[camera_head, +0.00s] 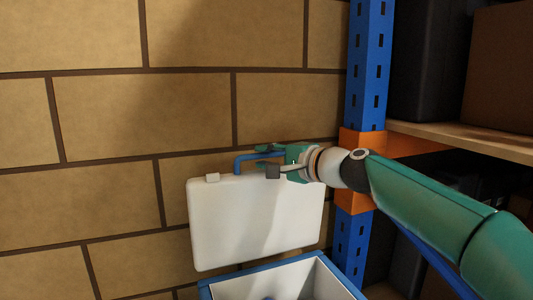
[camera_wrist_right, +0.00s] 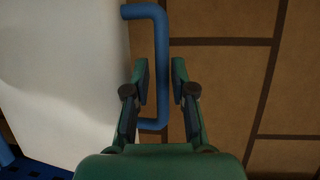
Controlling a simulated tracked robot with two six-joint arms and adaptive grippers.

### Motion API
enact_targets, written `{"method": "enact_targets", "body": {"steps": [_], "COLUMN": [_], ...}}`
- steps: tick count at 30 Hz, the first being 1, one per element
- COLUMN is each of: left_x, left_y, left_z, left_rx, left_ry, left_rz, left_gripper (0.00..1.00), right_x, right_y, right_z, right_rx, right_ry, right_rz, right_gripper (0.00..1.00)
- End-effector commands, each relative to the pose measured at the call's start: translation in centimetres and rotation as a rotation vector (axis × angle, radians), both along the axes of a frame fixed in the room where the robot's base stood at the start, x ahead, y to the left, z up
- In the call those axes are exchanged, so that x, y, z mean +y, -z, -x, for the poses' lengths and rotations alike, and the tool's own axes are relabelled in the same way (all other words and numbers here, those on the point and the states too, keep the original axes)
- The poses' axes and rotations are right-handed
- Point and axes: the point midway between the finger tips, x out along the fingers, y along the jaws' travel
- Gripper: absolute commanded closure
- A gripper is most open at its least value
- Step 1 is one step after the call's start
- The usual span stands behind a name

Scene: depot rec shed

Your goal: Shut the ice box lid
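The ice box (camera_head: 262,268) is at the bottom of the head view, with a blue rim and pale inside; its front is cut off. Its white lid (camera_head: 250,228) stands open, nearly upright, by the brick wall. A blue bar handle (camera_head: 240,161) sticks out from the lid's top edge. My right gripper (camera_head: 268,161) is at that handle. In the right wrist view, the handle (camera_wrist_right: 161,45) runs between the two separated fingers (camera_wrist_right: 160,82), with gaps on both sides. The lid (camera_wrist_right: 60,75) fills the left there. My left gripper is not in view.
A blue rack post (camera_head: 368,70) with an orange bracket stands right of the lid, close to my right arm. A wooden shelf (camera_head: 470,142) holds a brown box (camera_head: 500,65) and a dark container (camera_head: 428,60). The brick wall (camera_head: 100,120) is close behind the lid.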

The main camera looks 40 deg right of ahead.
Motion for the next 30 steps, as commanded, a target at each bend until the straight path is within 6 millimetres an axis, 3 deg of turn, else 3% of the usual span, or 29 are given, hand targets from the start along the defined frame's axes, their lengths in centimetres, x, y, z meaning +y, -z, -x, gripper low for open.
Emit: {"method": "enact_targets", "body": {"steps": [9,14,30], "left_x": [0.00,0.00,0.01], "left_y": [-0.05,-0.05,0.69], "left_z": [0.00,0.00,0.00], "left_rx": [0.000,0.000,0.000], "left_ry": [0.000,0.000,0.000], "left_rz": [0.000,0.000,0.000], "left_gripper": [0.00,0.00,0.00], "right_x": [0.01,-0.03,-0.01], "right_y": [0.02,0.04,0.44], "right_z": [-0.24,-0.21,0.06], "right_rx": [-0.001,0.000,-0.007], "right_ry": [0.001,0.001,0.002], "right_rz": [0.001,0.001,0.003], "right_gripper": [0.76,1.00,1.00]}}
